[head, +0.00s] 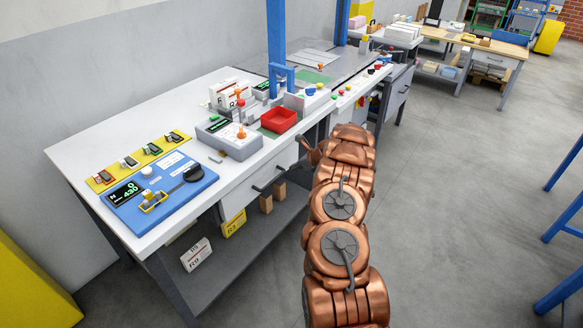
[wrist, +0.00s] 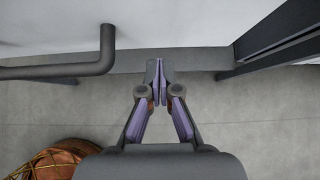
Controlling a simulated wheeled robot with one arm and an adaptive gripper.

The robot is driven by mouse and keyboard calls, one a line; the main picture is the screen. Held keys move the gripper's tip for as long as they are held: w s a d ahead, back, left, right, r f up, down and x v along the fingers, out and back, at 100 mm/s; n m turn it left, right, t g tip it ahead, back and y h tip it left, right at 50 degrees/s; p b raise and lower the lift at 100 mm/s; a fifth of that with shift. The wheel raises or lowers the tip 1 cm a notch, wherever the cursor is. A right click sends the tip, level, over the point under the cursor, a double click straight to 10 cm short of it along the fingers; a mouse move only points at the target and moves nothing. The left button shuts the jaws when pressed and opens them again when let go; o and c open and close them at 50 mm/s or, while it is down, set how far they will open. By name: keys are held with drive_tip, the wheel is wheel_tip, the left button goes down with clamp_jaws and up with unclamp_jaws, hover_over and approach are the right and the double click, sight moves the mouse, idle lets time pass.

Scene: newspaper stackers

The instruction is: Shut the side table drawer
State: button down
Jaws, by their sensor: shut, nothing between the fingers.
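The white drawer front (head: 240,193) with a dark bar handle (head: 268,179) sits under the long white worktop (head: 65,148) in the head view. I cannot tell how far it stands out. In the wrist view a thick grey handle bar (wrist: 60,71) crosses the upper left and bends up to a pale surface. My gripper (wrist: 160,70) is shut and empty, right of this bar and apart from it, its tips near a grey edge strip. In the head view my copper arm reaches along the bench front and mostly hides the gripper.
A blue panel (head: 190,196), a grey device (head: 238,148) and a red bin (head: 279,120) stand on the worktop. Boxes sit on the lower shelf (head: 215,268). Blue legs (head: 566,220) stand at the right. The floor (head: 450,180) between is clear.

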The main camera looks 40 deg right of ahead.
drive_tip(key=b+v, duration=0.2)
drive_tip(key=v, duration=0.8)
drive_tip(key=shift+s+d, duration=0.35)
drive_tip(key=shift+s, duration=0.15)
